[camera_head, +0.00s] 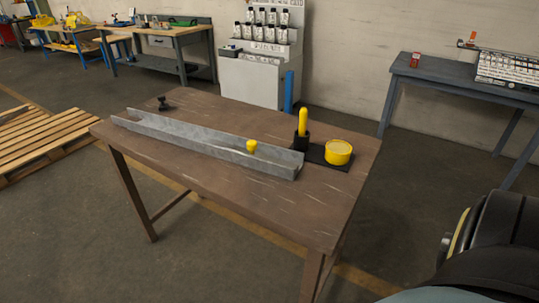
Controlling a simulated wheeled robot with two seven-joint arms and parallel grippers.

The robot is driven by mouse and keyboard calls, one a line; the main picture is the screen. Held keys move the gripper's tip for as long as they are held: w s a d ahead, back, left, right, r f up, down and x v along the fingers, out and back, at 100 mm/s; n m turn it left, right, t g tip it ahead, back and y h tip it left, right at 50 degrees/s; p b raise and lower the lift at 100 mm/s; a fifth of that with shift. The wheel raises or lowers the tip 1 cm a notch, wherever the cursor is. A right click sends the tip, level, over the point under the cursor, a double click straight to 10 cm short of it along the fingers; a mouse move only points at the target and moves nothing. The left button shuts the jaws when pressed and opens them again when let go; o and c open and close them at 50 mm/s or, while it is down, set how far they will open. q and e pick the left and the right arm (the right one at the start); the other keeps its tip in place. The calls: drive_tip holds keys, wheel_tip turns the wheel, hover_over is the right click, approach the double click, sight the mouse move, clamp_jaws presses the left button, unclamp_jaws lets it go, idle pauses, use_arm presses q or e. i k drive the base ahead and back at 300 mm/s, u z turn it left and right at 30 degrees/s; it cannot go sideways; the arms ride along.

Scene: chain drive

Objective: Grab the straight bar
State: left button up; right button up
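A long straight grey metal bar (195,140) with a channel-like shape lies across the brown table (250,200). It runs from the table's back left to its middle right. A small yellow knob (252,146) shows at the bar near its right end; I cannot tell whether it is fixed to it. Neither of my grippers is in view. Only a dark rounded part, likely of my own body, shows at the lower right.
A black base with a yellow-handled tool (302,122) and a yellow round container (338,152) stands beside the bar's right end. A small black object (163,104) sits at the table's back left. The table's front is clear. A wooden pallet (45,140) lies left.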

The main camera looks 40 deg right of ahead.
sight(252, 145)
drive_tip(key=z, duration=1.65)
